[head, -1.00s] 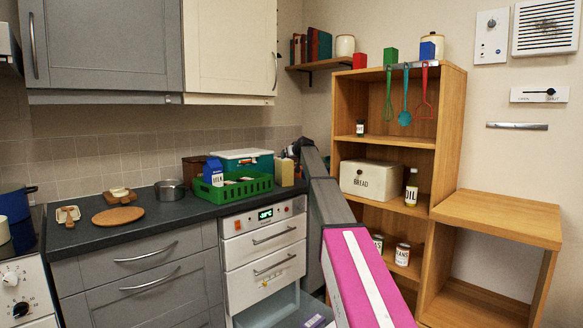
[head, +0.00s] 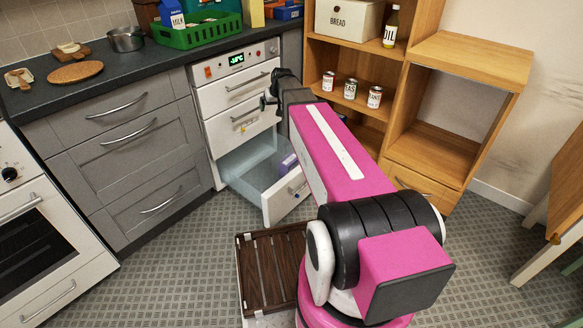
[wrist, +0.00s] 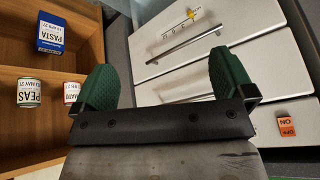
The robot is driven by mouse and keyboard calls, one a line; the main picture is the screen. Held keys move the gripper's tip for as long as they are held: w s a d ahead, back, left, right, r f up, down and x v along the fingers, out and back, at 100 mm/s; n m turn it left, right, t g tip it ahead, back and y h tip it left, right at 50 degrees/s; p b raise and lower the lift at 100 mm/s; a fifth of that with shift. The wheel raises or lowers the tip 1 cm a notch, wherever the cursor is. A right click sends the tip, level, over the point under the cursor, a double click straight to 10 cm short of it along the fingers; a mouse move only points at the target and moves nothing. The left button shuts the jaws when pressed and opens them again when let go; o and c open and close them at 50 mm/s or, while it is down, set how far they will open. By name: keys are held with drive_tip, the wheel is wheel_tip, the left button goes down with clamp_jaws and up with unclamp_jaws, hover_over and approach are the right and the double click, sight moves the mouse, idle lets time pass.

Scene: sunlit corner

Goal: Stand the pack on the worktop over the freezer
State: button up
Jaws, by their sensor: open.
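A purple pack (head: 289,163) lies in the pulled-out bottom drawer (head: 250,178) of the white freezer (head: 232,85). Only part of the pack shows above the drawer front. The dark worktop (head: 190,57) runs over the freezer. My gripper (head: 268,100) is in front of the freezer's closed upper drawers, above and apart from the pack. The wrist view shows my gripper (wrist: 164,75) with its two green fingers spread wide and nothing between them. The closed freezer drawers (wrist: 190,55) show beyond the fingers; the purple pack cannot be made out there.
A green crate (head: 200,36) takes up worktop space over the freezer; a yellow box (head: 253,13) stands to its right. Wooden shelving (head: 398,100) with several tins stands right of the freezer. A blue PASTA pack (wrist: 50,33) shows on a shelf.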

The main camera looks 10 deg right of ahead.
drive_tip(key=s+f+g, duration=0.2)
drive_tip(key=s+f, duration=0.4)
drive_tip(key=s, duration=0.9)
drive_tip(key=s+f+m+g+h, duration=0.1)
drive_tip(key=s+f+g, duration=0.2)
drive_tip(key=s, duration=1.1)
wheel_tip(320, 180, down, 3)
drive_tip(key=shift+s+d+r+h, duration=0.1)
drive_tip(key=shift+s+d+h, duration=0.25)
drive_tip(key=shift+d, duration=0.1)
